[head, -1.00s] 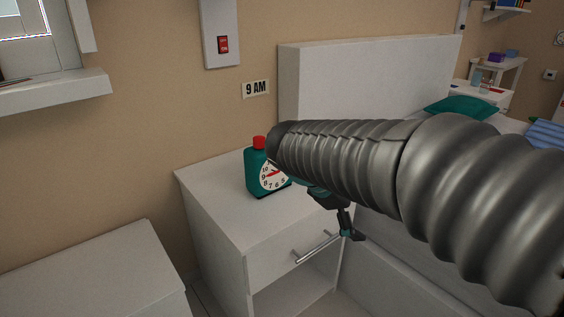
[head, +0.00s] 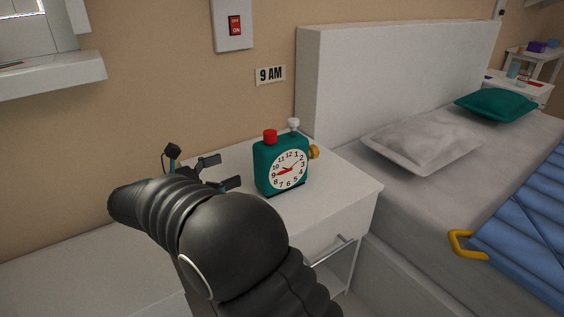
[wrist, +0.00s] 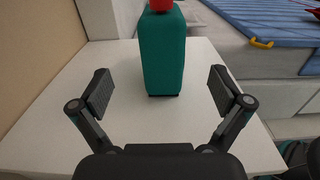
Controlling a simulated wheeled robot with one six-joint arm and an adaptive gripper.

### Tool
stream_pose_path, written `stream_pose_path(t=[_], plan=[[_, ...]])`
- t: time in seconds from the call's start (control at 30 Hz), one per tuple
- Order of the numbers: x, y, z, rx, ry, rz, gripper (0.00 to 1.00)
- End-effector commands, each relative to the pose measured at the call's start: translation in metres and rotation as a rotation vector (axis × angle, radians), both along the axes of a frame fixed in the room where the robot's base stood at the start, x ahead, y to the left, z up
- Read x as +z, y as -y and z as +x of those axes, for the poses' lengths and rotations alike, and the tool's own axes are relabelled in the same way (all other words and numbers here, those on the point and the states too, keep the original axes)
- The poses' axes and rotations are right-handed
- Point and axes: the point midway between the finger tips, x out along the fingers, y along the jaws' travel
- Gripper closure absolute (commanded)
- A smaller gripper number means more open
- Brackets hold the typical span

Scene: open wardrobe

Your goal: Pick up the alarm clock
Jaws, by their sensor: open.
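The alarm clock (head: 282,167) is a teal box with a white face, red hands, a red button and a white knob on top, and an orange knob on its right side. It stands upright on the white nightstand (head: 345,185). My gripper (head: 222,171) is to the left of the clock, with its fingers pointing toward it. In the wrist view my gripper (wrist: 162,92) is open and empty, and the clock (wrist: 162,52) stands ahead, roughly between the fingers and beyond their tips. My arm hides part of the nightstand in the head view.
The bed (head: 400,210) with grey and teal pillows and a blue blanket lies to the right. A white headboard (head: 390,80) rises behind it. The nightstand top around the clock is clear.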

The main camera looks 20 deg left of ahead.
Motion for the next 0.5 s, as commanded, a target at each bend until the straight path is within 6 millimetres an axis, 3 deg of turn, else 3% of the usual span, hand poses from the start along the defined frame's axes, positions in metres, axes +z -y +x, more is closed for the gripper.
stream_pose_path(t=[0.2,0.5], plan=[[0.0,0.037,0.039,-0.02,-0.001,0.001,0.0],[0.001,0.055,0.059,-0.016,-0.001,0.002,0.0]])
